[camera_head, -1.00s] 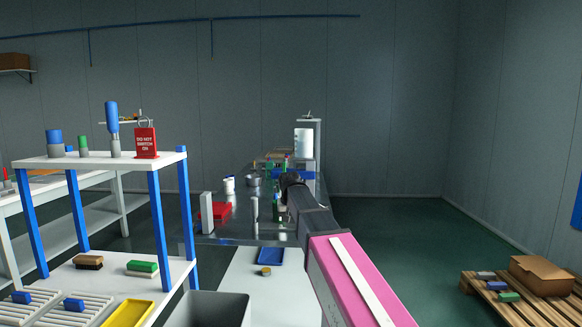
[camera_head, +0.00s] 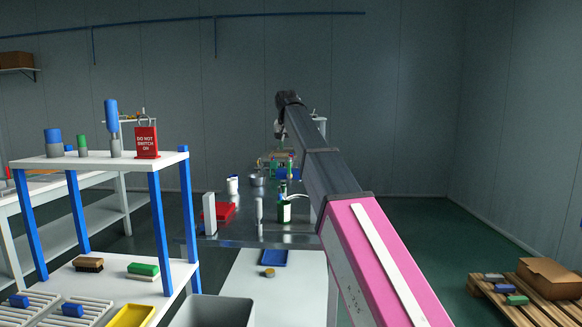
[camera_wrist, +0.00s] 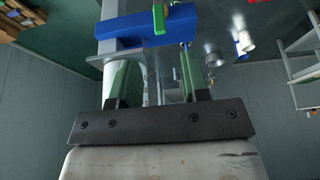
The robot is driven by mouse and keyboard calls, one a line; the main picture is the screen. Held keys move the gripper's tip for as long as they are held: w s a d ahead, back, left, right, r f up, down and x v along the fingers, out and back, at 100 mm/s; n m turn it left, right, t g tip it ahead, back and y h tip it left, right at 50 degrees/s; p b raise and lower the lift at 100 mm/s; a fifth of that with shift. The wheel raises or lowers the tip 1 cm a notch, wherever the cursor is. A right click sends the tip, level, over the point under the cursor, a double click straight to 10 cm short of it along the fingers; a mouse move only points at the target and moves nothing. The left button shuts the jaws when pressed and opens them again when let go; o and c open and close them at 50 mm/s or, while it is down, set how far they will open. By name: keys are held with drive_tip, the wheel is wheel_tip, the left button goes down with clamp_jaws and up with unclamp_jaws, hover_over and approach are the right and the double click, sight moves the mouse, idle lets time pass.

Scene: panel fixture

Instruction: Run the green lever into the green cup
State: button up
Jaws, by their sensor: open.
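My gripper (camera_head: 280,133) hangs from the raised end of my arm above the far part of the metal table. In the wrist view its two fingers (camera_wrist: 158,82) stand apart with nothing clearly held between them. A small green upright piece (camera_wrist: 158,18) stands against a blue block (camera_wrist: 130,32) just beyond the fingers; it may be the green lever. In the head view green parts (camera_head: 289,165) show by the blue fixture, small and below my gripper. I cannot tell which of them is the green cup.
A dark green container with a pale label (camera_head: 284,211), a red tray (camera_head: 219,211) and a white cup (camera_head: 232,185) stand on the metal table (camera_head: 240,233). A white shelf with blue posts (camera_head: 158,225) is at left. A pallet (camera_head: 535,308) is at right.

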sight(289, 163)
drive_tip(key=x, duration=0.9)
drive_tip(key=shift+w+f, duration=0.1)
drive_tip(key=shift+f, duration=0.3)
clamp_jaws()
